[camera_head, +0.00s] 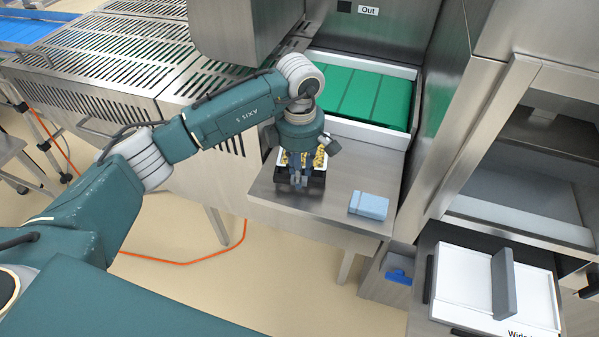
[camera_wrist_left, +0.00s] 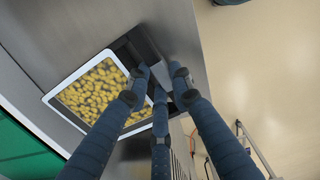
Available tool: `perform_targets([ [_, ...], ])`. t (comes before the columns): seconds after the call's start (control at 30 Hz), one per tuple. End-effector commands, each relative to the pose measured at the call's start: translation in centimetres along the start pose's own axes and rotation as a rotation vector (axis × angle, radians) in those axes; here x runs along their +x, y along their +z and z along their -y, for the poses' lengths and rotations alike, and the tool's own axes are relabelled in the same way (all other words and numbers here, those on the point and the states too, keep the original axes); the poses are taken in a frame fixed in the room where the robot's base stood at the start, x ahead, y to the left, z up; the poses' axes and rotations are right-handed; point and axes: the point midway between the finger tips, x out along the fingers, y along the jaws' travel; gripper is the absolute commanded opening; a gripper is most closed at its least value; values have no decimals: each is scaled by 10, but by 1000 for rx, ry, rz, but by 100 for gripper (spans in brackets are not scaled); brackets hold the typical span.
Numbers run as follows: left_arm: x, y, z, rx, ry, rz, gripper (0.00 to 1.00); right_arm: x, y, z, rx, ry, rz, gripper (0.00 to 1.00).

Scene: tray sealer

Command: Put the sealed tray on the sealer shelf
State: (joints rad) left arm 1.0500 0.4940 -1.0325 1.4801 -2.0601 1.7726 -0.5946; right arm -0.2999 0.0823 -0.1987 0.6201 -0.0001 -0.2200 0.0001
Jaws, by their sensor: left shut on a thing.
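The tray (camera_head: 319,161) has a pale rim and yellow pieces inside, and sits at or just above the steel shelf (camera_head: 335,198) below the green belt. In the left wrist view the tray (camera_wrist_left: 92,92) lies left of the fingers, with a dark block-like end (camera_wrist_left: 143,47) beside them. My left gripper (camera_head: 298,180) points down over the tray, shut on its dark end. Its three blue fingers (camera_wrist_left: 158,82) also show in the wrist view. The fingers hide part of the tray, and I cannot tell whether its underside touches the shelf. My right gripper is out of view.
A light blue block (camera_head: 368,206) lies on the shelf right of the tray. A green conveyor (camera_head: 365,95) under the "Out" sign runs behind a pale rail. A steel cabinet and a white drawer (camera_head: 470,285) with a grey divider stand at right. The shelf between tray and block is clear.

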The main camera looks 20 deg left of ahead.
Motion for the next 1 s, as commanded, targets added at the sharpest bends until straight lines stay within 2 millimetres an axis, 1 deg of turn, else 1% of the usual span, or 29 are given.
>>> perform_targets([
  [0.27, -1, 0, 0, 0, 2, 1, 0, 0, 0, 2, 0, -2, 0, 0],
  [0.57, 0, 0, 0, 0, 2, 0, 0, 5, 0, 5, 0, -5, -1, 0],
  [0.9, -1, 0, 0, 0, 2, 0, 0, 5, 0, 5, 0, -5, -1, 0],
  [0.93, -1, 0, 0, 0, 2, 0, 27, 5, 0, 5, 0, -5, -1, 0],
  [0.97, -1, 0, 0, 0, 2, 0, 33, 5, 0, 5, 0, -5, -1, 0],
  [1.0, -1, 0, 0, 0, 2, 0, 41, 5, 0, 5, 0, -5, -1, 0],
])
